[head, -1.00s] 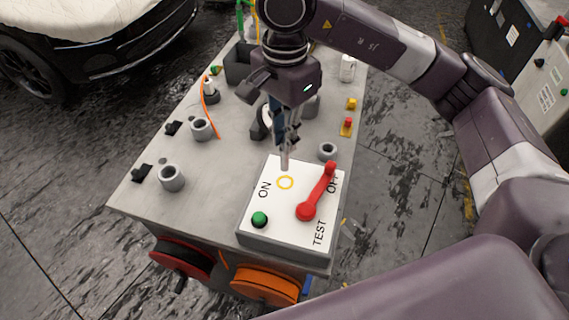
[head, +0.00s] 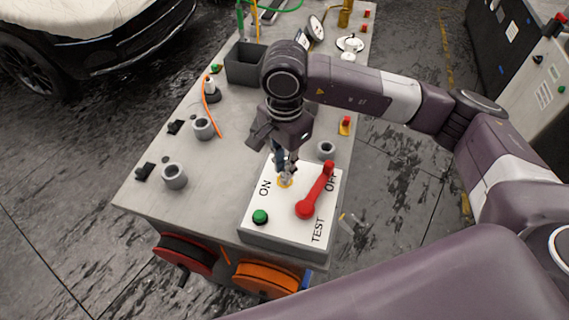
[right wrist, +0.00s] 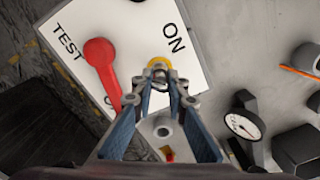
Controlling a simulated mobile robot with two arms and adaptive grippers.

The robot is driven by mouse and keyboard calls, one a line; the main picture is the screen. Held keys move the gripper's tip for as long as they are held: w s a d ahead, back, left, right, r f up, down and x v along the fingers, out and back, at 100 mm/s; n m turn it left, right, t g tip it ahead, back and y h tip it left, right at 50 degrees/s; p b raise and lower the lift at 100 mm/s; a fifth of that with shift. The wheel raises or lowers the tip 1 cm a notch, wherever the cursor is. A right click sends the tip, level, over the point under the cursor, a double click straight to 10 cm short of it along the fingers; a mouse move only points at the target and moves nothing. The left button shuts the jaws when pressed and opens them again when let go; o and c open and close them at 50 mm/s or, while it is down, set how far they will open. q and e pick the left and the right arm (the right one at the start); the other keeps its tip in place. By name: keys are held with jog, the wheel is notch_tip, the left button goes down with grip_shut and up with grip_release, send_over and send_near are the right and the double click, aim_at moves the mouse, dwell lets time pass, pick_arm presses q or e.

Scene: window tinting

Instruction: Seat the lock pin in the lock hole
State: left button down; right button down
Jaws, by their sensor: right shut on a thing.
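The white switch panel (head: 275,222) carries ON, OFF and TEST labels, a red lever (head: 316,193) and a yellow-ringed lock hole (head: 285,184) beside ON. The red lever points toward OFF. My right gripper (head: 286,174) is directly over the ring, shut on the grey lock pin (right wrist: 160,72). In the right wrist view, the fingertips and pin cover part of the yellow ring (right wrist: 160,61). The pin's lower end is at the ring; how deep it sits in the hole cannot be told. My left gripper is not in view.
A green button (head: 260,216) is on the panel. Grey cups (head: 174,176) and a dark bin (head: 246,63) stand on the bench (head: 217,180). A round gauge (right wrist: 242,125) shows in the right wrist view. Cable reels (head: 265,278) hang below the front edge.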

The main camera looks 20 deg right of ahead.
jog(key=shift+f, duration=0.2)
jog(key=c, duration=1.9)
grip_release()
jog(key=shift+r, duration=0.1)
jog(key=shift+r, duration=0.1)
jog(key=shift+r+p, duration=0.2)
jog(key=shift+p, duration=0.1)
notch_tip(320, 180, up, 11)
jog(key=b, duration=0.4)
jog(key=shift+f, duration=0.15)
jog(key=shift+r, duration=0.5)
jog(key=shift+s, duration=0.1)
